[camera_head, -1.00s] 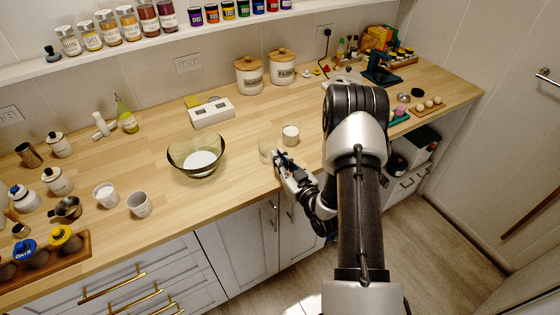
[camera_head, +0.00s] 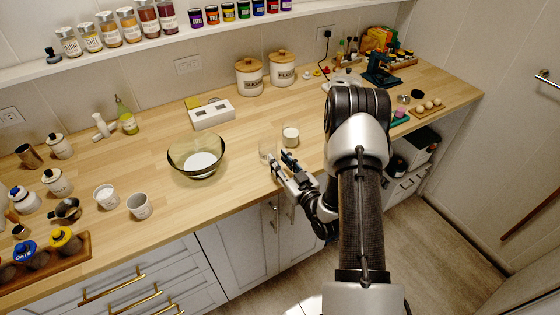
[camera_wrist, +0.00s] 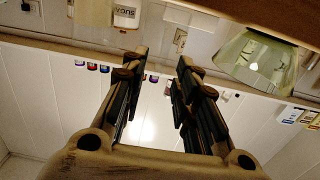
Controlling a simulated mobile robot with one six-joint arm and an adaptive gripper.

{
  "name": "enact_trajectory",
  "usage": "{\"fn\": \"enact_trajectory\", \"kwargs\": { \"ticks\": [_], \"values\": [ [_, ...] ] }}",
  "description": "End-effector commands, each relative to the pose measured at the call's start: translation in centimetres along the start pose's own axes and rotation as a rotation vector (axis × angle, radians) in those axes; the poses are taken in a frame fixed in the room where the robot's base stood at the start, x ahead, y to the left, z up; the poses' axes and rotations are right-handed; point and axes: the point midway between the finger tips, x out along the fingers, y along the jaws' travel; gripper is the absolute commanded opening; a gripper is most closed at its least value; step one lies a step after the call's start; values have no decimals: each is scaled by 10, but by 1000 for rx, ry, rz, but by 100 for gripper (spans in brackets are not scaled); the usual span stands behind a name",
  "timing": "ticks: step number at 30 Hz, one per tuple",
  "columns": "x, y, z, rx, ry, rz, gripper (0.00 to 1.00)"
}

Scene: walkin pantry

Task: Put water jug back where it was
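A small clear glass vessel (camera_head: 266,150), probably the water jug, stands upright on the wooden counter near its front edge, right of the glass bowl. My gripper (camera_head: 281,159) is at its front right side, with its two fingers spread apart. Whether a finger still touches the glass cannot be told. In the wrist view my gripper (camera_wrist: 160,62) is open, and I make out nothing held between the fingers. The clear vessel is not distinct there.
A greenish glass bowl (camera_head: 196,155) stands left of my gripper; it also shows in the wrist view (camera_wrist: 256,62). A small glass with white contents (camera_head: 290,136) stands just behind. Two lidded canisters (camera_head: 265,72) are at the back. The counter (camera_head: 240,150) between is clear.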

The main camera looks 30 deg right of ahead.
Motion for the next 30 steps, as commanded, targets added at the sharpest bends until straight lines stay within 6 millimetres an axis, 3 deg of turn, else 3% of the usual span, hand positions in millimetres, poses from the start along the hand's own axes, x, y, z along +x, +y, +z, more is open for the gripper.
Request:
{"fn": "enact_trajectory", "kwargs": {
  "ticks": [12,18,23,30],
  "values": [
    [-88,1,1,7,-5,8,28],
    [-110,1,1,3,-5,5,28],
    [-101,-3,-4,-48,-58,-29,28],
    [-58,-7,-34,-251,-344,-79,28]
  ]
}}
